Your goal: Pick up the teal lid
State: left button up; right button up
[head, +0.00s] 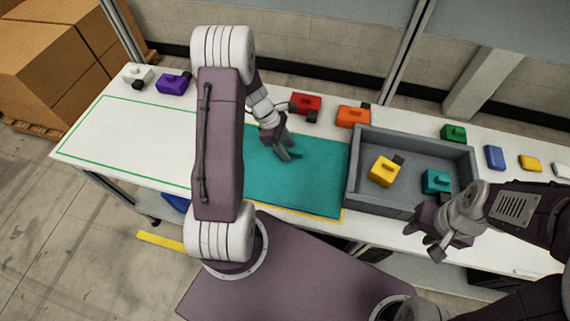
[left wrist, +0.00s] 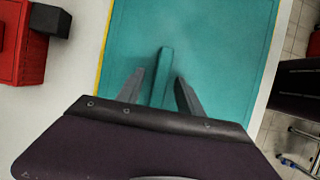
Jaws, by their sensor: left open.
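The teal lid (head: 312,182) is a large flat teal sheet on the white table, left of the grey bin. In the left wrist view the teal lid (left wrist: 210,35) fills the middle, with a narrow raised teal bar (left wrist: 164,70) standing out from it. My left gripper (head: 289,153) is over the lid. In the left wrist view its fingers (left wrist: 160,88) are apart, one on each side of the bar, with gaps visible. Whether the fingertips touch the lid is unclear. My right gripper (head: 434,240) is near the table's front edge, apart from the lid; its jaw opening is unclear.
The grey bin (head: 353,182) holds a yellow block (head: 384,172) and a teal block (head: 436,182). Red (head: 306,103) and orange (head: 351,117) blocks lie behind the lid. Several other blocks line the back. A green-outlined area (head: 135,140) at left is clear.

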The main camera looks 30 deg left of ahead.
pick_arm(q)
jog(key=shift+s, duration=0.1)
grip_shut()
dwell(1.5)
